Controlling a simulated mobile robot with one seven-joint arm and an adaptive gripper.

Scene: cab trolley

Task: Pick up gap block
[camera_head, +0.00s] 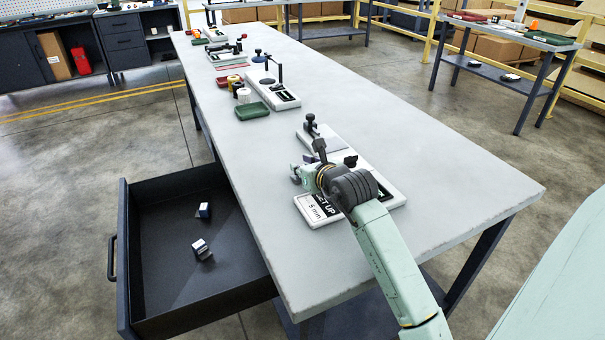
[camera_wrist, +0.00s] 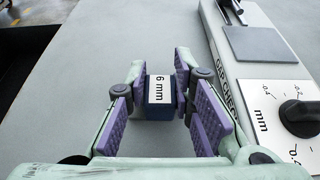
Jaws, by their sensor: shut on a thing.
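A dark blue gap block (camera_wrist: 160,90) with a white "6 mm" label shows in the wrist view. My gripper (camera_wrist: 158,98) is shut on it, with purple pads at its two sides. I cannot tell whether the block touches the table below it. In the head view my gripper (camera_head: 300,174) is mostly hidden by my wrist, above the near part of the long table, and the held block cannot be made out. Two more small blue-and-white blocks, one farther back (camera_head: 204,210) and one nearer (camera_head: 201,249), lie in the open drawer.
The grey drawer (camera_head: 150,307) stands pulled out left of the table (camera_head: 455,180). A gap check device (camera_wrist: 225,75) with a black dial (camera_wrist: 300,117) lies right of my gripper. A "5 mm" placard (camera_head: 318,208) lies by my wrist. A green tray (camera_head: 252,111) and other fixtures stand farther back.

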